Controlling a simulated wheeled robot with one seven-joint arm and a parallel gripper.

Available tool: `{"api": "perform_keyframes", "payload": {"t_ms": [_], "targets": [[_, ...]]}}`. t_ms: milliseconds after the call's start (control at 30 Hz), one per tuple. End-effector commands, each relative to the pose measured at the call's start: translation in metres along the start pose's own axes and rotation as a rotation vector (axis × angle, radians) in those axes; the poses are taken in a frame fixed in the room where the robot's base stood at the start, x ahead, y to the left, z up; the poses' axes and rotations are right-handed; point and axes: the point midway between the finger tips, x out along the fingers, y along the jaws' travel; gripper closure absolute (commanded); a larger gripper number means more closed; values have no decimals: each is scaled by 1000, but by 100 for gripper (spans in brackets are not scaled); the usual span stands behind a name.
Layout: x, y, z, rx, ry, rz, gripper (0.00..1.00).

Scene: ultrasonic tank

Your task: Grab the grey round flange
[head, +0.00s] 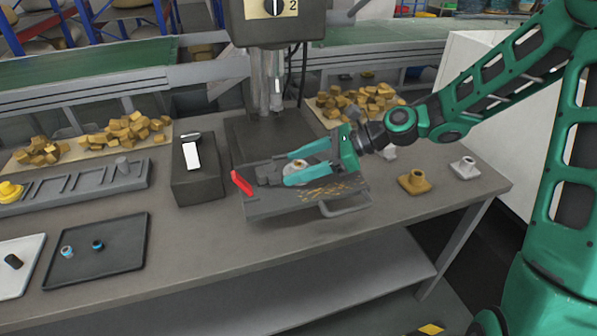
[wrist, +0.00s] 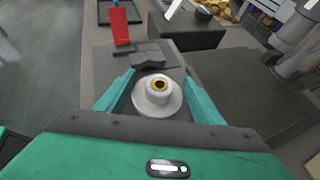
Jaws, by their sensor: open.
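A light grey round flange (wrist: 157,104) with a brass-coloured ring in its bore stands between my gripper's two teal fingers in the wrist view. In the head view the flange (head: 296,166) is partly hidden by the fingers. It sits on a grey fixture plate (head: 280,208) below the drill press, beside a dark V-shaped block (wrist: 152,56). My gripper (head: 289,168) is open around the flange. In the wrist view, a gap shows between each finger and the flange's body.
A red lever (head: 242,183) stands at the fixture's left. A brass-coloured flange (head: 413,183) and a pale flange (head: 465,168) stand at the right. A dark box (head: 196,178) is left of the fixture; a black tray (head: 98,270) lies farther left. The drill press (head: 277,25) rises behind.

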Motion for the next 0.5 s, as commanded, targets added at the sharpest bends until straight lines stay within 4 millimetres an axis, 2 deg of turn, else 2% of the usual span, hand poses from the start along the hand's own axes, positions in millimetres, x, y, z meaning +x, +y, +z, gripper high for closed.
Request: {"api": "perform_keyframes", "payload": {"t_ms": [67,200,233,500], "targets": [[0,0,0,0,0,0,38],[0,0,0,0,1,0,69],[0,0,0,0,1,0,72],[-1,0,-2,3,5,0,73]]}}
